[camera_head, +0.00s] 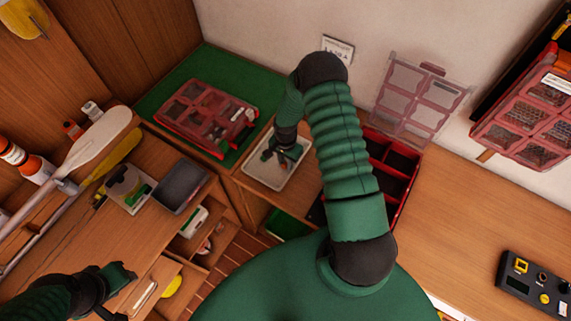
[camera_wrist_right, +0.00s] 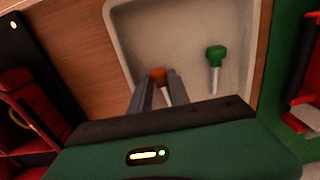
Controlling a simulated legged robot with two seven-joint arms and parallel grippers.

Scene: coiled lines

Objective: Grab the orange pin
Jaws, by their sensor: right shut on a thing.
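The orange pin (camera_wrist_right: 158,75) shows in the right wrist view, with its orange head between the fingertips and a pale shaft below it. My right gripper (camera_wrist_right: 161,82) is shut on it over the white tray (camera_wrist_right: 122,30). In the head view my right gripper (camera_head: 283,150) reaches down into the tray (camera_head: 262,178), and the orange pin is hard to make out there. A green pin (camera_wrist_right: 215,62) lies in the tray to the right of the gripper. My left gripper (camera_head: 122,277) is at the lower left over the wooden bench, away from the tray; its jaws are too unclear to judge.
A red compartment case (camera_head: 207,117) lies on the green mat (camera_head: 184,73) left of the tray. An open red box (camera_head: 395,165) with its clear lid raised stands right of my arm. A grey bin (camera_head: 181,187) sits on the left bench. The right bench is mostly clear.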

